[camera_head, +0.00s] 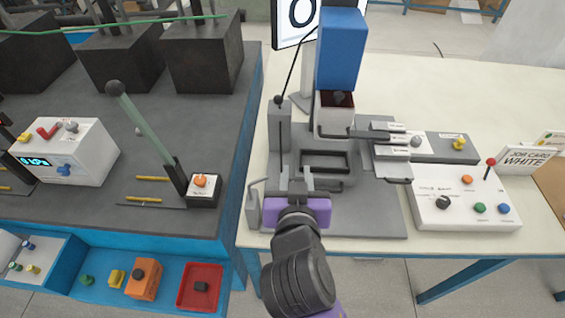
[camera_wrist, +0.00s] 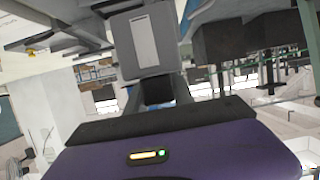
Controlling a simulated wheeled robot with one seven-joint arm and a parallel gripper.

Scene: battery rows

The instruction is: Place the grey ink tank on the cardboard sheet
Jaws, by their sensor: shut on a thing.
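My gripper (camera_head: 297,184) is at the front of the grey machine (camera_head: 370,222) on the pale table, with its purple body toward me. In the wrist view my gripper (camera_wrist: 157,92) is shut on a dark piece, which appears to be the grip of a grey block with a pale strip. I take this block for the grey ink tank (camera_wrist: 145,45). In the head view I cannot clearly tell the tank from the grey machine parts. I cannot make out the cardboard sheet for certain.
A blue block (camera_head: 340,50) rises on the machine behind my gripper. A button box (camera_head: 462,208) stands at the right. On the left, a dark bench holds large black blocks (camera_head: 203,55) and an upright lever (camera_head: 140,130). The table's back right is clear.

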